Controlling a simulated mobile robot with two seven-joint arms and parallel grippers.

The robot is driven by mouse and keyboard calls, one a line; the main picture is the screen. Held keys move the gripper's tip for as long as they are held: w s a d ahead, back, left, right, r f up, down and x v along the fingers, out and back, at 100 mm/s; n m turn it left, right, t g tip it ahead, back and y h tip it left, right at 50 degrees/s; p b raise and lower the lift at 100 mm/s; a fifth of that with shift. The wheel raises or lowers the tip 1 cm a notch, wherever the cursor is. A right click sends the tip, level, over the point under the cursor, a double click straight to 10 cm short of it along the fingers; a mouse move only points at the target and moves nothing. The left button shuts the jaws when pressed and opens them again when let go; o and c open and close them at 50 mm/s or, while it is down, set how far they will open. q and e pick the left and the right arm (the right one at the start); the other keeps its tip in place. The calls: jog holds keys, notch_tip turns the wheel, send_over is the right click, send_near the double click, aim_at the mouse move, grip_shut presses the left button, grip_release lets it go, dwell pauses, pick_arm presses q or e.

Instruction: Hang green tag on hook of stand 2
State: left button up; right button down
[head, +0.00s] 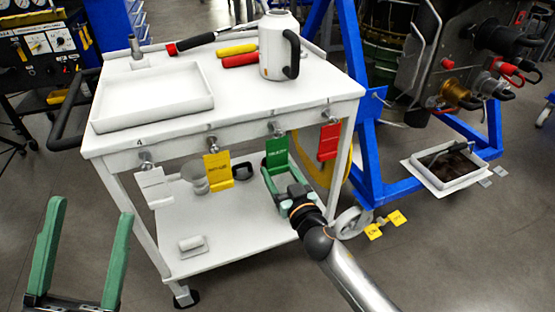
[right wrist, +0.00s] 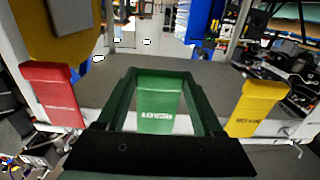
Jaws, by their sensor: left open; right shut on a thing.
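The green tag (head: 277,152) is at the front edge of the white cart, directly below a metal hook (head: 277,129). Whether its hole is on that hook cannot be told. My right gripper (head: 282,171) reaches it from below and is shut on it. In the right wrist view the green tag (right wrist: 160,100) lies between the two green fingers (right wrist: 160,74), its lettering inverted. My left gripper (head: 88,208) is open and empty at lower left, over the floor. No stand marked 2 can be read.
A white tag (head: 155,187), yellow tag (head: 218,172) and red tag (head: 329,141) hang along the cart (head: 240,128); yellow and red flank my right gripper closely. A tray (head: 150,97) and jug (head: 279,45) stand on top. A blue stand (head: 367,130) is at right.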

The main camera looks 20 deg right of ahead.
jog(key=shift+s, duration=0.75)
dwell(0.4)
jog(key=shift+s+d+p, duration=0.25)
jog(key=shift+s+p, duration=0.05)
jog(key=shift+s, duration=0.9)
